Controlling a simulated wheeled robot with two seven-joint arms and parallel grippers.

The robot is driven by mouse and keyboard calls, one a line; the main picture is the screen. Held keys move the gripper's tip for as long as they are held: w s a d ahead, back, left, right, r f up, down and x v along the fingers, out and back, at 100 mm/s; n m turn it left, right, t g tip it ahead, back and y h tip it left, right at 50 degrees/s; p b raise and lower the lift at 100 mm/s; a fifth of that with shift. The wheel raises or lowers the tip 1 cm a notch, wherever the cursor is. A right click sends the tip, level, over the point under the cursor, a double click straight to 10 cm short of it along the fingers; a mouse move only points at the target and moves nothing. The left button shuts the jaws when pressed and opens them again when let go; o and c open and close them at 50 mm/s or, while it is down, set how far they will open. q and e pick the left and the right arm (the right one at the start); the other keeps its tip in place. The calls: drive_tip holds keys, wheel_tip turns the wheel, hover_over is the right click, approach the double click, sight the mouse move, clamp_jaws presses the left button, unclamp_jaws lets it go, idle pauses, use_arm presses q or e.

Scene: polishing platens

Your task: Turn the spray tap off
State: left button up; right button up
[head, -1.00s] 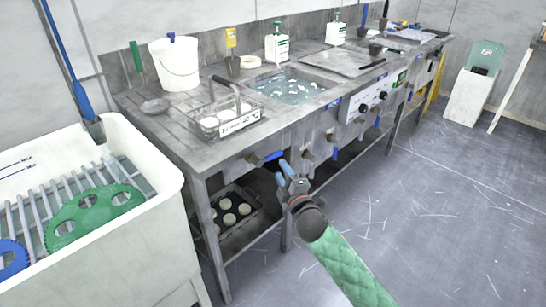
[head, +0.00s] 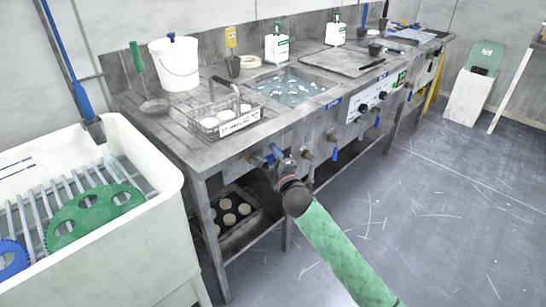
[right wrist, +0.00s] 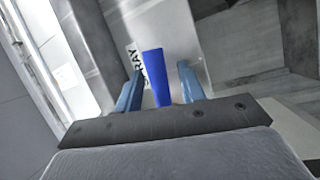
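The spray tap has a blue lever, seen in the right wrist view (right wrist: 156,78) in front of a panel lettered "SPRAY" (right wrist: 139,66). My right gripper (right wrist: 160,88) is open, with one blue finger on each side of the lever and a gap showing on both sides. In the head view the right gripper (head: 279,154) is at the front of the bench, below its front edge, and mostly hides the lever. Whether a finger touches the lever cannot be told. My left gripper is not in view.
More taps with blue levers (head: 335,154) hang along the bench front to the right. The steel bench (head: 180,135) holds a water basin (head: 290,88) and a wire basket (head: 238,123). A white sink (head: 150,240) stands at left. The floor (head: 430,220) at right is clear.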

clamp_jaws()
